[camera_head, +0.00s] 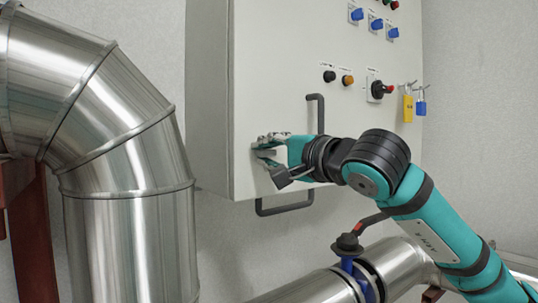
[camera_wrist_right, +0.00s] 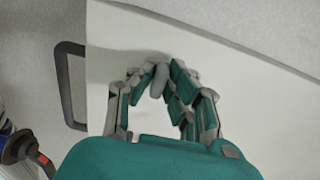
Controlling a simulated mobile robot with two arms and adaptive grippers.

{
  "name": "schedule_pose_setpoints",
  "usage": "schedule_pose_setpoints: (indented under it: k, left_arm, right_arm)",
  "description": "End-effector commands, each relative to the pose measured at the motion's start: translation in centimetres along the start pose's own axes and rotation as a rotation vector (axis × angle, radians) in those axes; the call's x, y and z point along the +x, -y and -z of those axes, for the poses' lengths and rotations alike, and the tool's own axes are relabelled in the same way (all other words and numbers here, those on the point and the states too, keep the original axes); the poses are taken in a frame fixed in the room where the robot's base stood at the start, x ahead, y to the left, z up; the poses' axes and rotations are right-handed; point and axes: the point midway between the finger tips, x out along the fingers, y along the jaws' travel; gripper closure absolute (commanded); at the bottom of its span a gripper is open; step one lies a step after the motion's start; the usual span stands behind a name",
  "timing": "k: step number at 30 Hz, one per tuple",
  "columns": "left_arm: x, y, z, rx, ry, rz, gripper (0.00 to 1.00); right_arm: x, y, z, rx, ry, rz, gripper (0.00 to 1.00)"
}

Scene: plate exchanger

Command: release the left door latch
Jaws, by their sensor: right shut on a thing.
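The light grey cabinet (camera_head: 255,85) hangs on the wall, its front showing in the head view. My right gripper (camera_head: 268,152) is at the lower left part of that front. In the right wrist view the fingers of my right gripper (camera_wrist_right: 160,80) close around a small grey latch (camera_wrist_right: 159,78) that stands out from the panel. The fingers mostly cover the latch, and I cannot tell its exact turn. In the head view the latch is hidden behind the gripper. My left gripper is in neither view.
A dark upright handle (camera_head: 320,112) is just above my right gripper, and a dark handle (camera_head: 285,208) lies below. A large metal pipe (camera_head: 130,220) is at left. A valve lever (camera_head: 370,221) is below my right arm. Padlocks (camera_head: 408,108) hang at right.

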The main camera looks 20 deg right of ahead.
Motion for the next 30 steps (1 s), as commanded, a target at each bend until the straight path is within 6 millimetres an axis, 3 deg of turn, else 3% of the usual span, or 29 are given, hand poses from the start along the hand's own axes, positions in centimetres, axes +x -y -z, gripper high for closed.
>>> schedule_pose_setpoints:
  k: [10, 11, 16, 25, 30]
  left_arm:
    - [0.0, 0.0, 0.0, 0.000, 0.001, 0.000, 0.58]
    - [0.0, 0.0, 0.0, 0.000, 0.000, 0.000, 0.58]
    - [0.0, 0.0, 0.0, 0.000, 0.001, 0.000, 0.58]
    - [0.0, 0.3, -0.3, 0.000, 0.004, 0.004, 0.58]
    - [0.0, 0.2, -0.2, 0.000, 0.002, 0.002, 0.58]
  right_arm:
    - [0.0, -0.1, 0.0, -0.006, 0.000, -0.001, 1.00]
    - [0.0, -0.1, 0.0, -0.006, 0.000, -0.001, 0.85]
    - [0.0, -0.1, 0.0, -0.005, 0.000, -0.001, 0.64]
    - [-0.2, 0.0, 0.0, -0.004, -0.001, 0.000, 0.64]
    - [-2.3, 0.0, 0.0, -0.004, -0.001, 0.002, 0.64]
